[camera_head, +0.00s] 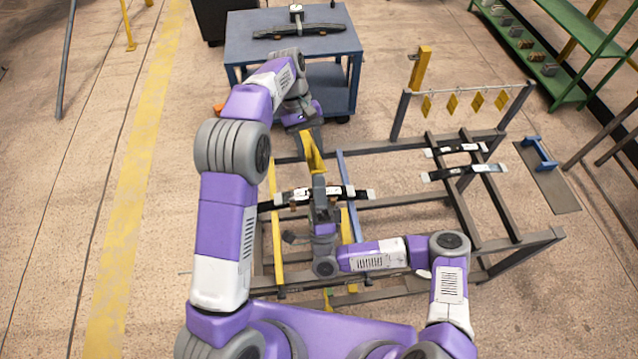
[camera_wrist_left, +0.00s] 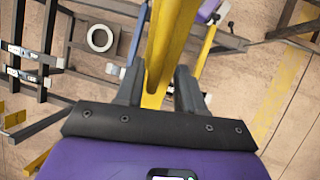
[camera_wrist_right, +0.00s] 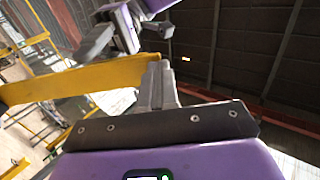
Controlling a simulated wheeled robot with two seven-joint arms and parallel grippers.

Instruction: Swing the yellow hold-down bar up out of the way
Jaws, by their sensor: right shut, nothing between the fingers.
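The yellow hold-down bar (camera_head: 312,152) stands up at a tilt over the left part of the rack, between my two grippers. My left gripper (camera_head: 305,124) is at its upper, far end. In the left wrist view the bar (camera_wrist_left: 167,45) runs between the fingers (camera_wrist_left: 158,88); I cannot tell whether they grip it. My right gripper (camera_head: 319,182) is lower and nearer. In the right wrist view its fingers (camera_wrist_right: 160,82) are shut and empty, right beside the bar's edge (camera_wrist_right: 80,80); contact is unclear. A black leaf spring (camera_head: 285,200) lies across the rack below, partly hidden by my right gripper.
The dark rack frame (camera_head: 395,205) extends right, with more leaf springs (camera_head: 463,172) on it. Yellow tags (camera_head: 452,104) hang from a rail behind. A blue table (camera_head: 240,40) stands beyond, green shelves (camera_head: 555,80) at far right.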

